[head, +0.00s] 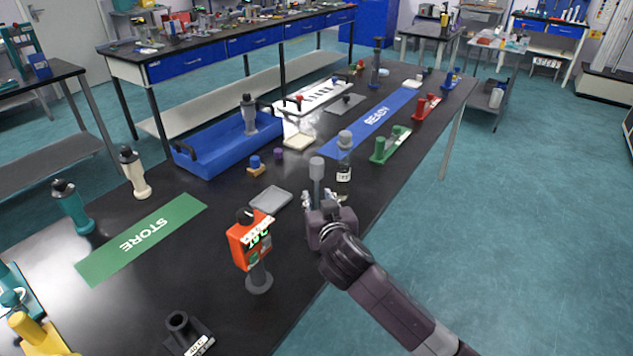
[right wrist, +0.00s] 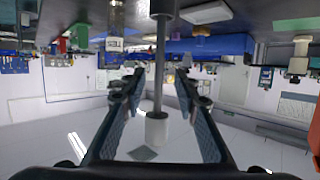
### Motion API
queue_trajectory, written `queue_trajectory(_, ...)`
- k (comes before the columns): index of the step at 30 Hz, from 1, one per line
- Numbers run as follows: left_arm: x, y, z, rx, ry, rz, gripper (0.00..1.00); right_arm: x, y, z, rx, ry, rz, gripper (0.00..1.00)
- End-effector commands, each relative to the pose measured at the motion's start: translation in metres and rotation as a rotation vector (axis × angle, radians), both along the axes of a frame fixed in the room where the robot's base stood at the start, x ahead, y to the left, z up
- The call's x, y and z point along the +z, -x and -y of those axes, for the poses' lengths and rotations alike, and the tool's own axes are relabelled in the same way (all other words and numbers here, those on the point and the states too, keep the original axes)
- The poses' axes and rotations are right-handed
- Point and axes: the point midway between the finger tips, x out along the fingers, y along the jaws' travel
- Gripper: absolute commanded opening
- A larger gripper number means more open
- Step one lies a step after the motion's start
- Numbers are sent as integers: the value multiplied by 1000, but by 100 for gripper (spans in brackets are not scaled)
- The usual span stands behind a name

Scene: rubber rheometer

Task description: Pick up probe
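A grey upright probe-like piece (head: 317,168), with a wide cylinder on top of a thin stem, stands on the black table. My right gripper (head: 322,199) is low at this piece, and its fingers hide the lower part. In the right wrist view, which is upside down, the thin stem (right wrist: 159,75) runs between the two fingers of my right gripper (right wrist: 158,90). The fingers are apart, with a gap visible on both sides of the stem. The pale cylinder (right wrist: 157,128) shows at the stem's end. My left gripper is not in view.
A labelled bottle (head: 344,160) stands close behind the piece. A grey tray (head: 271,200) and an orange meter (head: 249,240) on a stand are to the left.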

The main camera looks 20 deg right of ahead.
Motion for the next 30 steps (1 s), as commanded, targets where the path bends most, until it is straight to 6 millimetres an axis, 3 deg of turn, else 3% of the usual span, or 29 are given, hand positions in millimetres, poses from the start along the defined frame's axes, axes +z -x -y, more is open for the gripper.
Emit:
queue_trajectory(6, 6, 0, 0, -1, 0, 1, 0, -6, -23, 4, 0, 2, -1, 29)
queue_trajectory(16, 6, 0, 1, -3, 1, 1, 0, -9, -27, 4, 0, 1, -1, 29)
queue_trajectory(24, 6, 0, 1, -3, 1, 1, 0, -9, -27, 4, 0, 1, -1, 0)
queue_trajectory(30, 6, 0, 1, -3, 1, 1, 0, -8, -27, 4, 1, 1, -1, 0)
